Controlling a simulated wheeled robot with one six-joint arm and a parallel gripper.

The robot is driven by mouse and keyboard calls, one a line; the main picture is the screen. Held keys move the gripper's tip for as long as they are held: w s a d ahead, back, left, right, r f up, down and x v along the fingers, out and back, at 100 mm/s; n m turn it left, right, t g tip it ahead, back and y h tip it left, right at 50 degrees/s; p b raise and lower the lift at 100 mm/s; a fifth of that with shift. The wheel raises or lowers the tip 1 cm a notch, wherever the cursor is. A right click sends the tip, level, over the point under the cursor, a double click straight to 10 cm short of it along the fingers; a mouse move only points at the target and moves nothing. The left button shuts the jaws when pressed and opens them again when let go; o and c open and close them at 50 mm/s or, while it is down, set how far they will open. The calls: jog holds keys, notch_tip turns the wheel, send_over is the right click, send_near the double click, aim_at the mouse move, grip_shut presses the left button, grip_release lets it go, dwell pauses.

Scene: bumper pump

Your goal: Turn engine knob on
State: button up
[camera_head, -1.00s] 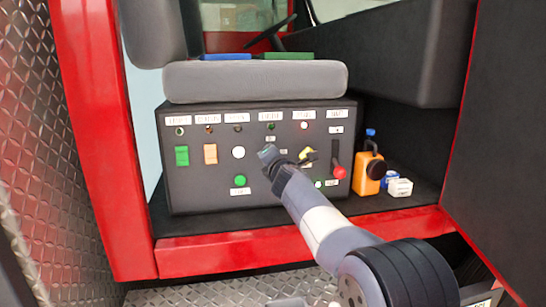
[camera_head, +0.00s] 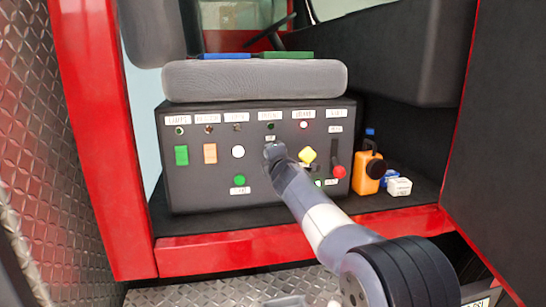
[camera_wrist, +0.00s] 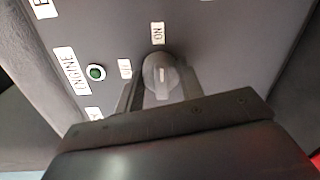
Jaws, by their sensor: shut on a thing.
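My gripper (camera_wrist: 160,84) is shut on the round grey engine knob (camera_wrist: 161,68), with one finger on each side of it. A short pale mark on the knob lines up toward the "ON" label (camera_wrist: 157,33); the "OFF" label (camera_wrist: 124,68) is to its left in the wrist view. The green engine lamp (camera_wrist: 96,72) sits beside the "ENGINE" label (camera_wrist: 70,70); I cannot tell whether it is lit. In the head view, my gripper (camera_head: 273,152) is at the panel below the engine lamp (camera_head: 270,125) and hides the knob.
The black control panel (camera_head: 205,185) also carries a green switch (camera_head: 181,155), an orange switch (camera_head: 210,153), a white button (camera_head: 238,152), a green button (camera_head: 239,180), a yellow diamond knob (camera_head: 307,155) and a red-tipped lever (camera_head: 339,171). An orange bottle (camera_head: 366,180) stands to the right.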

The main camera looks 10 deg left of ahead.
jog(key=o, duration=1)
jog(key=b+v, duration=0.5)
jog(key=v, duration=0.5)
jog(key=shift+s+d, duration=0.15)
jog(key=shift+s, duration=0.2)
jog(key=shift+w, duration=0.1)
jog(key=p+x, duration=0.5)
jog(key=x, duration=0.5)
jog(key=shift+w, duration=0.3)
